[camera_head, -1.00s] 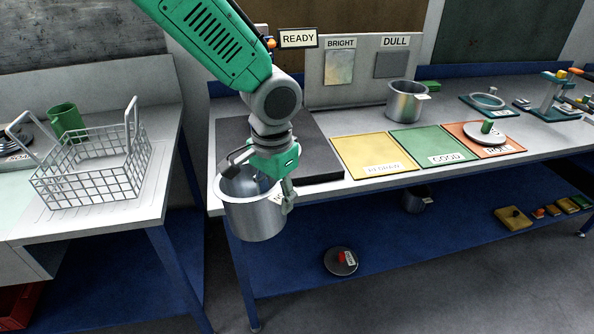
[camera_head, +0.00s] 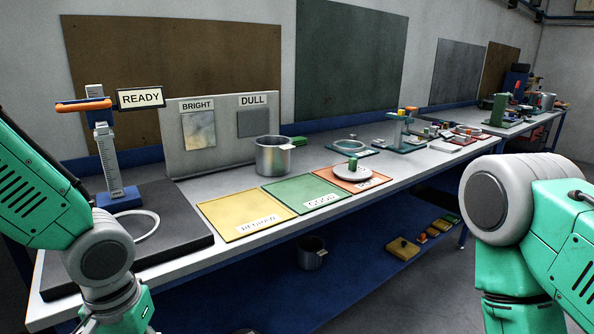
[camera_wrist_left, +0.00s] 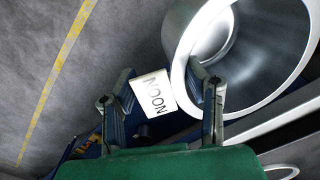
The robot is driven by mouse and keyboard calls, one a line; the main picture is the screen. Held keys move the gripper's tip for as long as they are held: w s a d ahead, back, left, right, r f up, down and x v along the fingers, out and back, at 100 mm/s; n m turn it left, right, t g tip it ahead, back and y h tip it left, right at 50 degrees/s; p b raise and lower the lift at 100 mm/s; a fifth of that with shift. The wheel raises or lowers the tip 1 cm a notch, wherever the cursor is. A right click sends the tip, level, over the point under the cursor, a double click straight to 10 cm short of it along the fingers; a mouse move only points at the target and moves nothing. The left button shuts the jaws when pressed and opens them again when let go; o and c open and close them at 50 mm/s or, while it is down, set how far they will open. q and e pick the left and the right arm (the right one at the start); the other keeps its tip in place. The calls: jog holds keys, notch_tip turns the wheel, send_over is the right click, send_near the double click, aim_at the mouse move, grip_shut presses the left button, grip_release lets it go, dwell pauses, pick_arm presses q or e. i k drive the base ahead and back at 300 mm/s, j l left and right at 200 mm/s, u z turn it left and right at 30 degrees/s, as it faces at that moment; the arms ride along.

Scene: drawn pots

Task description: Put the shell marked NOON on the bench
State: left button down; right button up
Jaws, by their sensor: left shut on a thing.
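The shell marked NOON is a shiny metal pot (camera_wrist_left: 262,62) at the upper right of the left wrist view. Its white NOON tag (camera_wrist_left: 153,93) shows between the fingers of my left gripper (camera_wrist_left: 160,92). One finger reaches inside the rim and the other stays outside, so the gripper is shut on the shell. In the head view my left arm enters at lower left, and the held shell is below the frame. The bench (camera_head: 178,277) runs across the head view. My right arm shows at right, with its gripper out of frame.
A dark slab with a height gauge (camera_head: 110,160) and pale ring (camera_head: 143,228) is at the bench's left. Another metal pot (camera_head: 273,157) stands behind yellow (camera_head: 225,215), green (camera_head: 325,185) and orange (camera_head: 377,174) mats. A lidlike disc (camera_head: 352,172) lies on the orange mat.

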aim_at(385, 165)
jog(key=i+l, duration=0.15)
jog(key=l, duration=0.2)
jog(key=i+l, duration=0.15)
jog(key=l, duration=0.2)
jog(key=i+l, duration=0.15)
jog(key=l, duration=0.2)
jog(key=i+l, duration=0.15)
jog(key=l, duration=0.2)
jog(key=i+l, duration=0.15)
jog(key=l, duration=0.2)
jog(key=i+l, duration=0.15)
jog(key=l, duration=0.2)
